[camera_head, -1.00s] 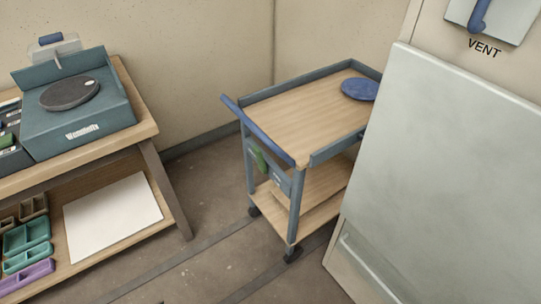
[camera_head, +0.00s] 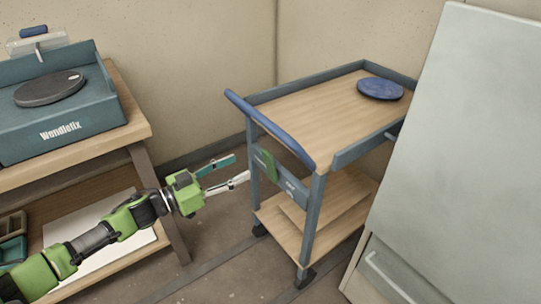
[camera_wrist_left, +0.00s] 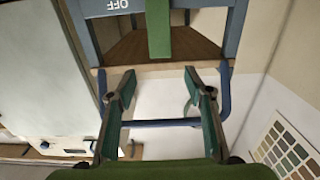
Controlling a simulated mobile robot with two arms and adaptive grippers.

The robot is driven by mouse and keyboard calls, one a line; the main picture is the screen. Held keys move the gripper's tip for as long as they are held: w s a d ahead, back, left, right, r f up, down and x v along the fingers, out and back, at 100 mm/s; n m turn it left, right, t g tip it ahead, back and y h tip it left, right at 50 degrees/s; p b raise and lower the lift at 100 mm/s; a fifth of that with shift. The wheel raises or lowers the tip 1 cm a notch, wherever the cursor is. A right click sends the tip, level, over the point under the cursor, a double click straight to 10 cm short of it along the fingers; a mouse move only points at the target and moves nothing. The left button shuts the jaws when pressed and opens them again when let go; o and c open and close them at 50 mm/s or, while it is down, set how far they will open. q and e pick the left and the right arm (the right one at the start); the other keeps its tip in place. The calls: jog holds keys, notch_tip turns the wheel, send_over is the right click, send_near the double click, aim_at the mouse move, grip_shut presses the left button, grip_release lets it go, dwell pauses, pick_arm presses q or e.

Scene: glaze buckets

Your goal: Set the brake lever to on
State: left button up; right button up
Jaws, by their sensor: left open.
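The brake lever (camera_head: 267,165) is a green bar on a grey-blue panel (camera_head: 290,182) at the handle end of the cart. In the left wrist view the green lever (camera_wrist_left: 158,28) is at the top middle, beside a panel marked OFF (camera_wrist_left: 117,6). My left gripper (camera_head: 241,167) is open and empty, just left of the lever in the head view. In the left wrist view the open fingers (camera_wrist_left: 158,76) point toward the lever and appear apart from it. My right gripper is not in view.
The cart's blue handle (camera_head: 270,128) runs above the lever. A blue disc (camera_head: 380,89) lies on the cart top. A workbench (camera_head: 130,130) with a teal Wendelfix machine (camera_head: 60,128) stands left. A large pale panel (camera_head: 460,150) stands at right. Floor shows between bench and cart.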

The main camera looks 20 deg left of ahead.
aim_at(265, 155)
pick_arm(q)
jog(key=b+x, duration=0.1)
jog(key=x, duration=1)
jog(key=shift+w+d, duration=0.2)
jog(key=shift+w, duration=0.05)
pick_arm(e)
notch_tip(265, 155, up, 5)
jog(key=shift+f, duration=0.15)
pick_arm(q)
grip_shut()
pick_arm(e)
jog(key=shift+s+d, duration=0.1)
